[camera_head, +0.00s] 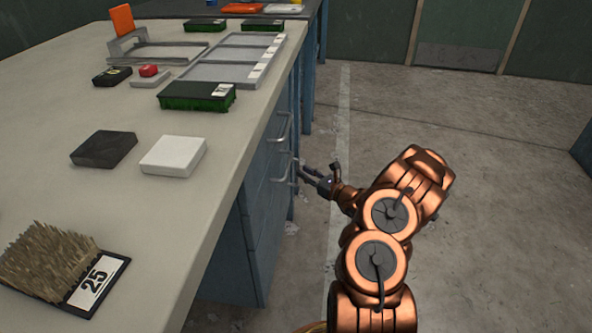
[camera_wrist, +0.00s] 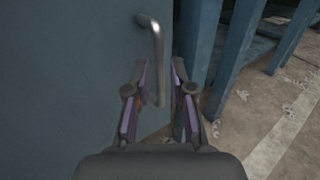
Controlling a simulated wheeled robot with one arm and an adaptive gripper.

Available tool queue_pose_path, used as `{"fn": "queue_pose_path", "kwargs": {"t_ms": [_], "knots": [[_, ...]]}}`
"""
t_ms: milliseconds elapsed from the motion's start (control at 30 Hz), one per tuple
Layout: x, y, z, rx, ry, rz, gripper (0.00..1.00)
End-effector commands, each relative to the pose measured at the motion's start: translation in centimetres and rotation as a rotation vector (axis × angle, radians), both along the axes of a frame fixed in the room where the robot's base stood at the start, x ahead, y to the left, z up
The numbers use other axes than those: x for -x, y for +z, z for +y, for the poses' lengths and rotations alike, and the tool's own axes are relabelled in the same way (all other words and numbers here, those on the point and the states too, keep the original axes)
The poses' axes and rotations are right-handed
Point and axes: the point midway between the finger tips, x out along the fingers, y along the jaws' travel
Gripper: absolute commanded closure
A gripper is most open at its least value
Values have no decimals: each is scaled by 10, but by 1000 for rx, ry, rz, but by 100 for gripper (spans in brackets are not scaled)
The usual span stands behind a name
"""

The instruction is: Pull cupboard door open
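The blue cupboard door (camera_head: 264,207) is on the side of the workbench and looks shut. Its metal bar handle (camera_head: 286,172) sticks out near the door's right edge. In the wrist view the door (camera_wrist: 70,70) fills the left side, and the handle (camera_wrist: 157,55) hangs upright near its edge. My gripper (camera_head: 320,168) is just right of the handle in the head view. In the wrist view my gripper (camera_wrist: 159,68) has its two fingers apart, with the handle's lower part showing between them. I cannot tell whether either finger touches it.
A second handle (camera_head: 283,127) sits above on the same blue front. Blue legs (camera_wrist: 235,50) stand right of the door. The bench top (camera_head: 120,215) carries turf samples, trays and blocks. The concrete floor (camera_head: 480,150) to the right is clear.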

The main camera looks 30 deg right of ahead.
Motion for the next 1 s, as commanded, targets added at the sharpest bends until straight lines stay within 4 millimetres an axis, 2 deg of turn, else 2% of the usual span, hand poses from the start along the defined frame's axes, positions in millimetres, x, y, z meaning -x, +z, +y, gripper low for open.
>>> {"fn": "queue_pose_path", "kwargs": {"t_ms": [100,300,633,667,867,1000], "knots": [[-17,-3,6,1,4,0,77],[-34,-1,12,0,5,-1,77],[-38,0,13,0,4,-1,77],[-38,0,13,0,4,-1,78],[-38,0,13,0,4,-1,99],[-38,0,13,0,5,-1,100]]}}
